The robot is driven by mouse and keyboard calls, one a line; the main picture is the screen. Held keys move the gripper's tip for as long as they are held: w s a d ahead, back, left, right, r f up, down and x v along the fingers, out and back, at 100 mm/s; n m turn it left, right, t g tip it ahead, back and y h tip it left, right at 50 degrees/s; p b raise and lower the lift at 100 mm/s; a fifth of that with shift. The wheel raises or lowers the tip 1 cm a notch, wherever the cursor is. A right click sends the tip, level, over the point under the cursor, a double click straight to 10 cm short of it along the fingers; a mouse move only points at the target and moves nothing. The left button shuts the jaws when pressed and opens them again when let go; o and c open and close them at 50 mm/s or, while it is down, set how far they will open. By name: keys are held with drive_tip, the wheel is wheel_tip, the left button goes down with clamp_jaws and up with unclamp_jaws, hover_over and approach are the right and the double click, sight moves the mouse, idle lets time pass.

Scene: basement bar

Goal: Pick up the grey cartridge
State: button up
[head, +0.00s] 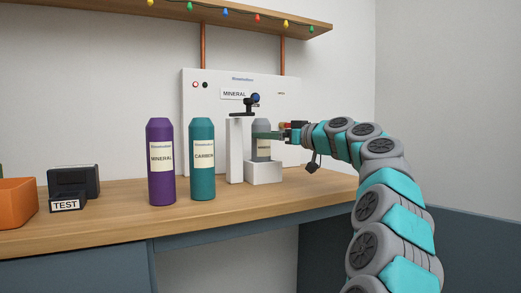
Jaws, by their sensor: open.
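The grey cartridge (261,151) stands upright in a white box-shaped holder (264,174) on the counter, in front of the white panel. My gripper (265,136) reaches in from the right at the height of the cartridge's upper part. Whether the finger touches the cartridge, and where the other finger is, I cannot tell.
A purple MINERAL bottle (161,162) and a teal CARBON bottle (202,160) stand left. A white post (235,150) rises beside the holder, with a dark blue-knobbed valve (254,101) above. A black TEST box (67,205) and orange bin (17,204) sit far left.

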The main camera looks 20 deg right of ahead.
drive_tip(key=x, duration=0.3)
drive_tip(key=shift+a+r, duration=0.1)
drive_tip(key=shift+a, duration=0.05)
drive_tip(key=shift+c, duration=0.4)
clamp_jaws()
